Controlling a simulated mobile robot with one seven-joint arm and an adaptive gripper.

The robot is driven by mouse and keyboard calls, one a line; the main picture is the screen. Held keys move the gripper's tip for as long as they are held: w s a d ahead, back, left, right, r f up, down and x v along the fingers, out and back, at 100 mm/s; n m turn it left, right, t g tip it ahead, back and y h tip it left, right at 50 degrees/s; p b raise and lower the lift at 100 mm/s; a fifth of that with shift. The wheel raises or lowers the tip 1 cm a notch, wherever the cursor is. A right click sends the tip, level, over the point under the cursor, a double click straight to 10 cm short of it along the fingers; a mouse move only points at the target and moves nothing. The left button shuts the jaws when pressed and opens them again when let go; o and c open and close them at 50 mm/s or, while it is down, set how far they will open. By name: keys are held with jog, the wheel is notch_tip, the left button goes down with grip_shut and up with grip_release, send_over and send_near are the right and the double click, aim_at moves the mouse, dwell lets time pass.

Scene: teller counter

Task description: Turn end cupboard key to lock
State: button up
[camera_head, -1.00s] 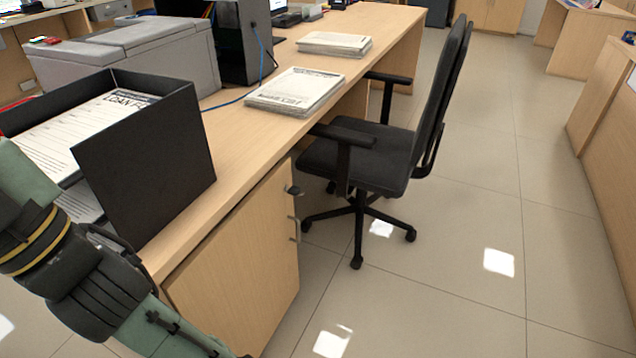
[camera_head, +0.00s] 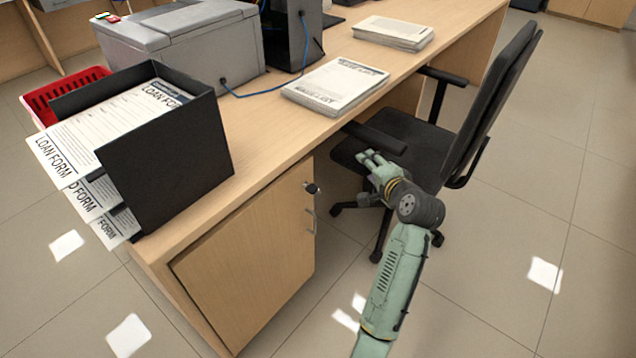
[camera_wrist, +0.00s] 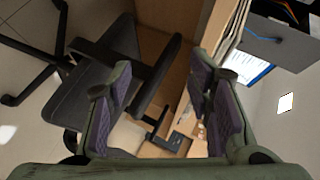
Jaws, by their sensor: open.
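The end cupboard door (camera_head: 250,270) is a pale wood panel at the near end of the counter, and it looks shut. A dark key or lock knob (camera_head: 312,188) sits near its upper right edge, above a metal handle (camera_head: 309,220). My gripper (camera_head: 368,158) is to the right of the key, apart from it, in front of the office chair. In the wrist view my gripper (camera_wrist: 160,100) has its two padded fingers spread wide with nothing between them. The key cannot be made out in the wrist view.
The black office chair (camera_head: 470,120) stands right behind my gripper, its armrest (camera_head: 375,137) close to the fingers. Loan forms in a black tray (camera_head: 170,160), a paper stack (camera_head: 335,85) and a grey printer (camera_head: 190,45) stand on the counter. Floor at right is clear.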

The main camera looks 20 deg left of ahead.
aim_at(316, 191)
jog(key=s+a+f+m+g+y, duration=0.45)
jog(key=s+f+m+y, duration=0.35)
jog(key=m, duration=0.6)
jog(key=shift+g+y, duration=0.25)
jog(key=shift+y, duration=0.35)
jog(key=x, duration=0.3)
jog(key=f+p+x, duration=0.1)
jog(key=x, duration=0.2)
jog(key=w+x, duration=0.1)
jog(key=x, duration=0.3)
jog(key=shift+d+f+p, duration=0.15)
jog(key=shift+f+p, duration=0.1)
jog(key=shift+p, duration=0.05)
grip_shut()
